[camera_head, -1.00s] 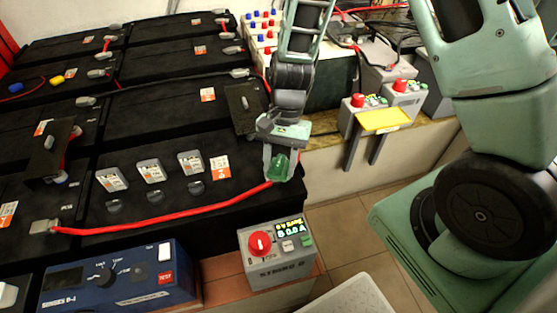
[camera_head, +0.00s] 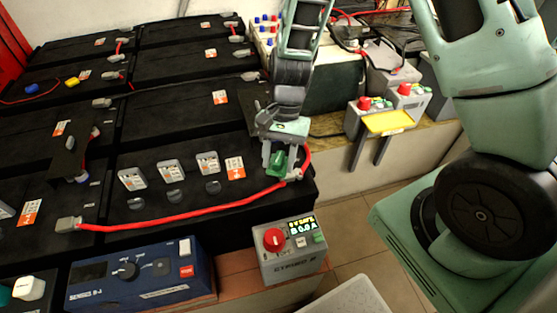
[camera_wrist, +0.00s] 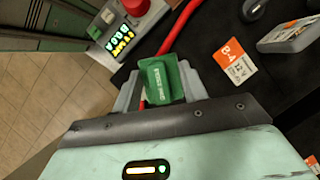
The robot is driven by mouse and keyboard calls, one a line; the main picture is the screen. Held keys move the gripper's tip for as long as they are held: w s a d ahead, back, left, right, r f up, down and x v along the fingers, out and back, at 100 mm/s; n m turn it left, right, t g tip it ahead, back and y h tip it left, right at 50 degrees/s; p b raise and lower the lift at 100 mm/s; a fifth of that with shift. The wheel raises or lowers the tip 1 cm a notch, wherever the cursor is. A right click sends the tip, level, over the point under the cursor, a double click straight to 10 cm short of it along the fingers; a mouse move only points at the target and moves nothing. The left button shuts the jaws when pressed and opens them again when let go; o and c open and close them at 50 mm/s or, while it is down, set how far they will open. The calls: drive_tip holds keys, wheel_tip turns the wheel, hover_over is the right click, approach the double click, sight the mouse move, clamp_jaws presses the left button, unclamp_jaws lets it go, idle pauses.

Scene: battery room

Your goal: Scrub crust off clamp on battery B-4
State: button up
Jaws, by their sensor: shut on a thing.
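My gripper (camera_head: 277,163) is shut on a small green block (camera_head: 276,160) over the front right corner of the black battery (camera_head: 150,195). The wrist view shows the block (camera_wrist: 162,80) between the two fingers, with white lettering on its face. An orange and white label (camera_wrist: 235,62) in that view reads B-4; it is also in the head view (camera_head: 235,168). A red cable (camera_head: 185,217) runs across the battery top to a spot beside my gripper. The clamp at that end is hidden by my gripper and the block, so I cannot see any crust or tell whether they touch.
A grey box with a red knob and lit display (camera_head: 290,248) stands just in front of the battery. A blue tester (camera_head: 140,272) is to its left. Bare tiled floor (camera_head: 350,230) lies to the right.

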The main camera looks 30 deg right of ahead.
drive_tip(key=shift+r+p, duration=2.15)
drive_tip(key=shift+r, duration=0.35)
